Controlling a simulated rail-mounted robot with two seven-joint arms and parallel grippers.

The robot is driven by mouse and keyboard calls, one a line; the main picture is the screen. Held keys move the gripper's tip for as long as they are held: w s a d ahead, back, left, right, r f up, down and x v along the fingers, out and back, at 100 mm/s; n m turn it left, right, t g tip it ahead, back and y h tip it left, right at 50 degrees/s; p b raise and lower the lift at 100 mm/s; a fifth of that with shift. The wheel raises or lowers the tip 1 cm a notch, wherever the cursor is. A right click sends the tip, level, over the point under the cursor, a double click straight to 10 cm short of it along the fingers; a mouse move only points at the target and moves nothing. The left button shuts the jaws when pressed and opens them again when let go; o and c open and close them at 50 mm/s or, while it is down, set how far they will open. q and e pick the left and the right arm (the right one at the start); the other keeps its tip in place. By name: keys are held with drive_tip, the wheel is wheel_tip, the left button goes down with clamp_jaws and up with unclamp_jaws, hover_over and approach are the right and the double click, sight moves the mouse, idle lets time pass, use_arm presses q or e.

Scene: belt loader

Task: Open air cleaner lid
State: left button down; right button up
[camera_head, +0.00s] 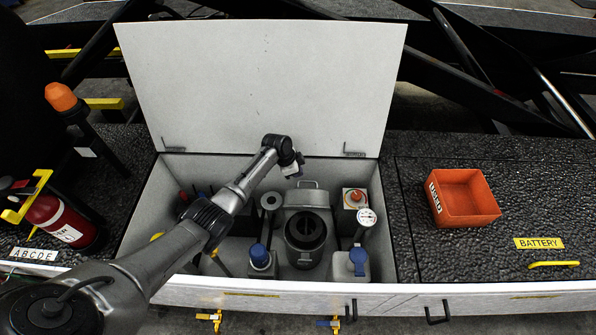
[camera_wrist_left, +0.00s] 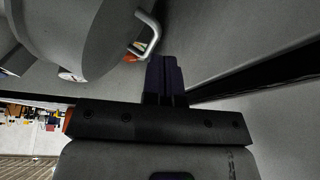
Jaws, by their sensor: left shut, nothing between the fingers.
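The air cleaner (camera_head: 305,257) is a grey canister in the middle of the open bin, with a round dark opening on top. A grey piece that looks like its lid (camera_head: 305,197) stands raised behind the opening, with a metal handle at its far edge. My left gripper (camera_head: 291,170) is above and just left of this handle, shut and empty. In the left wrist view the shut fingers (camera_wrist_left: 166,78) are close to the handle (camera_wrist_left: 150,35) on a rounded grey body (camera_wrist_left: 85,35); I cannot tell whether they touch. My right gripper is not in view.
The white bin lid (camera_head: 260,75) stands open behind the bin. Blue-capped bottles (camera_head: 358,262), a gauge (camera_head: 367,217) and an orange-knobbed box (camera_head: 355,197) crowd the air cleaner. An orange tray (camera_head: 465,198) sits right; a fire extinguisher (camera_head: 62,222) is at left.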

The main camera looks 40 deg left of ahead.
use_arm(q)
drive_tip(key=p+v, duration=0.6)
drive_tip(key=v, duration=0.1)
drive_tip(key=s+d+f+m+y+p, duration=0.2)
drive_tip(key=s+d+f+m+y, duration=0.4)
drive_tip(key=s+f+m+y, duration=0.3)
drive_tip(key=s+d+r+m+t+y, duration=0.1)
drive_tip(key=s+d+r+m+t, duration=0.3)
drive_tip(key=d, duration=0.3)
drive_tip(key=s+d+r+m+t+y, duration=0.1)
drive_tip(key=s+d+m+t+y, duration=0.2)
drive_tip(key=d+m, duration=0.45)
drive_tip(key=w+a+f+h+b, duration=0.1)
drive_tip(key=w+a+f+b, duration=0.1)
drive_tip(key=w+a, duration=0.3)
drive_tip(key=w, duration=0.2)
drive_tip(key=shift+w+f+t, duration=0.3)
drive_tip(key=shift+t, duration=0.1)
drive_tip(key=shift+a+n, duration=0.1)
drive_tip(key=shift+n, duration=0.15)
